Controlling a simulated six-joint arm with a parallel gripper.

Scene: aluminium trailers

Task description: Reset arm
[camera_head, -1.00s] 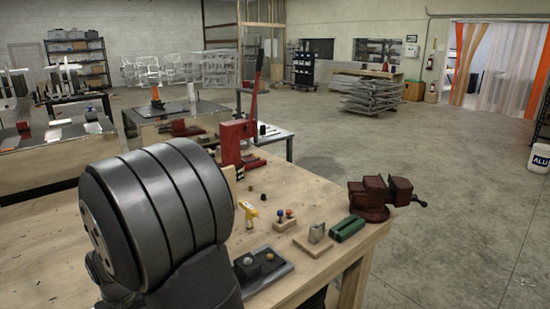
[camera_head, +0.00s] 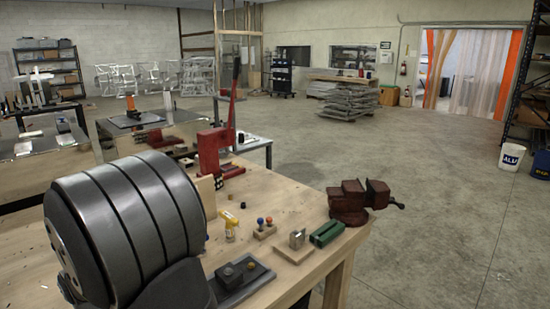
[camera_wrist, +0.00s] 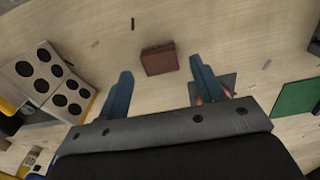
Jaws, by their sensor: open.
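My gripper (camera_wrist: 165,88) shows in the wrist view with its two blue fingers spread apart, open and with nothing between them. It is over the light wooden workbench (camera_head: 290,212). A small reddish-brown block (camera_wrist: 159,59) lies on the bench just beyond the fingertips, apart from them. A dark flat piece (camera_wrist: 215,87) is partly hidden behind the right finger. In the head view a large dark rounded part of my own arm fills the lower left, and the gripper itself is not visible there.
On the bench stand a red vise (camera_head: 358,200), a green block (camera_head: 327,234), a red press (camera_head: 213,155), a yellow item (camera_head: 231,225) and a dark plate with knobs (camera_head: 240,278). The wrist view shows a white block with black holes (camera_wrist: 50,80) at left and a green mat (camera_wrist: 297,99) at right.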

